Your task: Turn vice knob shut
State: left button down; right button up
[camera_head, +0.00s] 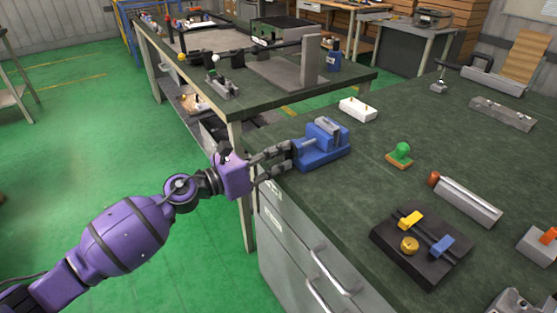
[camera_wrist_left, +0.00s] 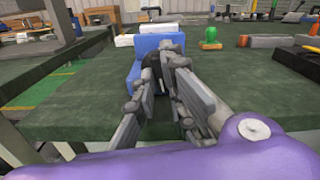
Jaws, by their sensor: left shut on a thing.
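A blue vice (camera_head: 322,152) with grey jaw parts sits near the left edge of the green workbench. It also shows at the top middle of the left wrist view (camera_wrist_left: 137,75). My left gripper (camera_head: 288,158) reaches in from the left at the vice's near-left end. In the left wrist view its grey fingers (camera_wrist_left: 162,72) come together on a dark part at the front of the vice, which is the vice knob (camera_wrist_left: 150,68). The fingers hide most of the knob. My right gripper is in neither view.
A white block (camera_head: 358,109) lies behind the vice, and a green-handled stamp (camera_head: 400,153) stands to its right. A black fixture (camera_head: 420,246) with yellow and blue parts is nearer. The bench top (camera_head: 330,200) between is clear. Another bench (camera_head: 240,100) stands behind.

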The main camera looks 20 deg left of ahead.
pick_arm(q)
jog(key=shift+f+m+b, duration=0.15)
jog(key=shift+m+b, duration=0.2)
jog(key=shift+m, duration=0.55)
jog(key=c, duration=1.8)
grip_release()
jog(key=v, duration=1.2)
jog(key=shift+a, duration=0.1)
